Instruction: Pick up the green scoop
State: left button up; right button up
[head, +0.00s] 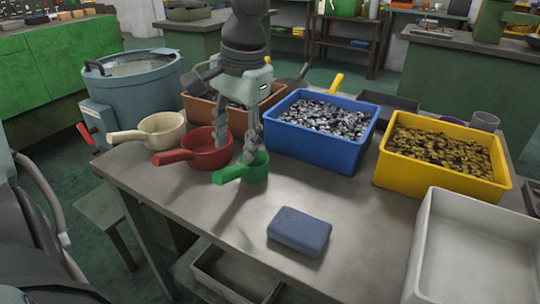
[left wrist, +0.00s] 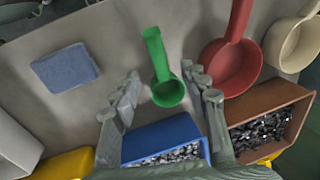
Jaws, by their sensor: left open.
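The green scoop (head: 256,168) stands on the grey metal table (head: 190,222), its handle pointing left toward the table's front. My left gripper (head: 236,153) points down, open and empty, just above and behind the scoop. Its right finger overlaps the scoop's rim in the head view; I cannot tell if they touch. In the left wrist view, the green scoop (left wrist: 168,92) lies between the two open fingers of the left gripper (left wrist: 162,76), with its handle reaching beyond them. My right gripper is not in view.
A red scoop (head: 208,150) stands close left of the green one, a cream scoop (head: 163,131) farther left. Blue (head: 317,146), yellow (head: 440,190) and brown (head: 196,105) bins of metal parts stand behind. A blue block (head: 299,230) and white bin (head: 470,245) are to the right.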

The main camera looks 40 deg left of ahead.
aim_at(232, 168)
pick_arm(q)
jog(key=f, duration=0.5)
jog(key=a+f, duration=0.1)
jog(key=f, duration=0.1)
jog(key=shift+s+a+f, duration=0.1)
jog(key=shift+s+f, duration=0.05)
jog(key=shift+f, duration=0.1)
jog(key=shift+c, duration=0.3)
grip_shut()
